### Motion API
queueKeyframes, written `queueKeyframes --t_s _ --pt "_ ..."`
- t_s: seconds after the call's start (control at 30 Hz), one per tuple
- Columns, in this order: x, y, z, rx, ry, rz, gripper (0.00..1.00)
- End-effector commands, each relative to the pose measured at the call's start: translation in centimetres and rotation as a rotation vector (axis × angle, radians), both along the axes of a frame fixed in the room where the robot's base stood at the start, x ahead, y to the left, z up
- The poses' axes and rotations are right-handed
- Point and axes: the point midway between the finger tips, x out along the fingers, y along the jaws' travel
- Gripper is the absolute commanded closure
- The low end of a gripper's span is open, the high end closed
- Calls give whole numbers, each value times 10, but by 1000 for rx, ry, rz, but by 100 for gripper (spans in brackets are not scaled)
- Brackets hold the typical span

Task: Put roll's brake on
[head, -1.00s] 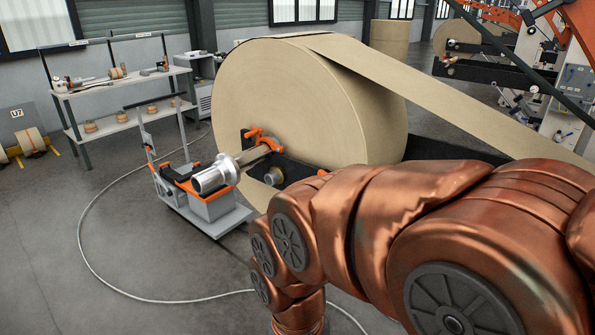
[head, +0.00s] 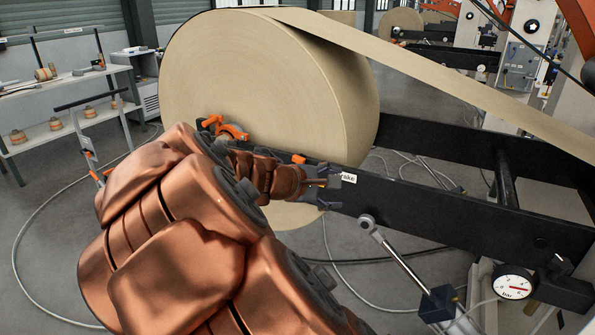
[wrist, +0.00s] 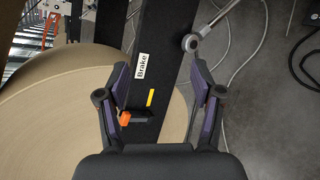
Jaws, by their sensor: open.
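The large kraft paper roll (head: 250,85) hangs beside a black arm (head: 430,205). It also shows at the left in the wrist view (wrist: 50,110). A white "Brake" label (wrist: 141,66) is on the black arm, with a short yellow mark (wrist: 150,97) near it. A small black lever with an orange end (wrist: 124,118) lies across the arm just below the mark; an orange piece (head: 299,159) shows there in the head view. My gripper (head: 327,188) is open over the black arm. In the wrist view its fingers (wrist: 160,72) stand on either side of the label, apart from the lever.
An orange clamp (head: 225,128) sits at the roll's core. A grey rod with a round end (head: 367,222) stands right of my gripper. A pressure gauge (head: 512,287) is at lower right. The paper web (head: 440,85) runs off to the right. Cables lie on the floor.

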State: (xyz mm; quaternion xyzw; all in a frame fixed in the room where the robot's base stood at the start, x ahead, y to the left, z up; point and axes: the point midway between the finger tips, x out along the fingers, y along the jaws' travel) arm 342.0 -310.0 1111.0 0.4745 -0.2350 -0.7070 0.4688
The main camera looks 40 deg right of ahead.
Motion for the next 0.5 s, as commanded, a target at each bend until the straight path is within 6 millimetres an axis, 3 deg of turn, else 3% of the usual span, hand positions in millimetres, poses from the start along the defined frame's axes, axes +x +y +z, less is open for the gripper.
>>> queueKeyframes --t_s 0.1,0.2,0.3,0.5 --pt "44 -32 -2 -170 177 123 33" --pt "87 -49 -6 -290 347 241 33" --pt "132 -57 -19 -382 511 359 33" --pt "192 -60 -54 -485 756 528 33"
